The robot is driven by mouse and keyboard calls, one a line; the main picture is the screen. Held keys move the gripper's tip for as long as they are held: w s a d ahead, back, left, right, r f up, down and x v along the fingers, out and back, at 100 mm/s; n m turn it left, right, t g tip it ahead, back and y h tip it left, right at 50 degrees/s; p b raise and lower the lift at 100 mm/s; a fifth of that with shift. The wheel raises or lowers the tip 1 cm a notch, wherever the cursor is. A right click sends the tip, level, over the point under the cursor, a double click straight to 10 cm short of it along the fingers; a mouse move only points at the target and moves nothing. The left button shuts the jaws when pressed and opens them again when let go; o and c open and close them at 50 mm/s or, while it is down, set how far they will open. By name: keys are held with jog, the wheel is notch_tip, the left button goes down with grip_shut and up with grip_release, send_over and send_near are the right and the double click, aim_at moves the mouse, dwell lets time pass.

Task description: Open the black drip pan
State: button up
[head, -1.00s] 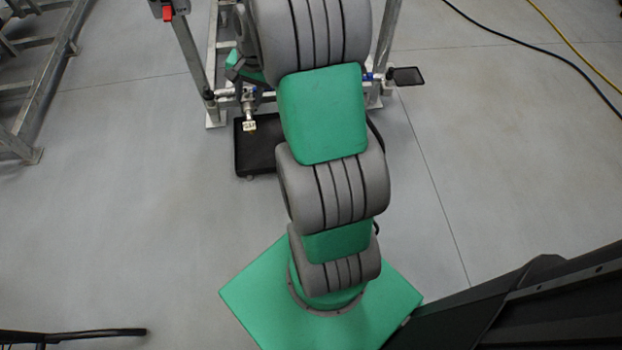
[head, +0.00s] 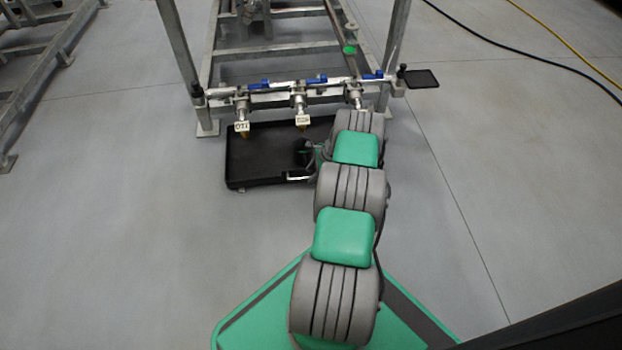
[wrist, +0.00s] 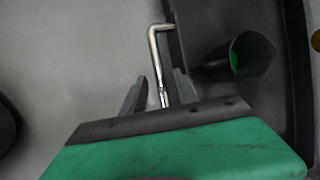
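The black drip pan (head: 255,165) lies on the floor under the front of the metal skid; my arm covers its right part. It also fills the right side of the wrist view (wrist: 205,18). A bent metal handle (wrist: 153,48) stands out from the pan's near edge; it shows in the head view (head: 298,178) too. My gripper (wrist: 160,92) has its two dark fingers apart, one on each side of the handle's bar, with gaps visible. In the head view the fingers are mostly hidden by the arm.
A black funnel-like cup (wrist: 250,55), green inside, sits over the pan. Several blue-handled valves (head: 317,80) with tags hang from the skid rail above the pan. Skid posts (head: 180,45) flank it. The floor in front and left is clear. Hoses (head: 545,68) lie at upper right.

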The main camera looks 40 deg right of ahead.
jog(key=shift+w+a+f, duration=0.1)
jog(key=shift+w+f, duration=0.05)
jog(key=shift+f, duration=0.25)
jog(key=shift+c, duration=0.2)
grip_shut()
dwell(1.0)
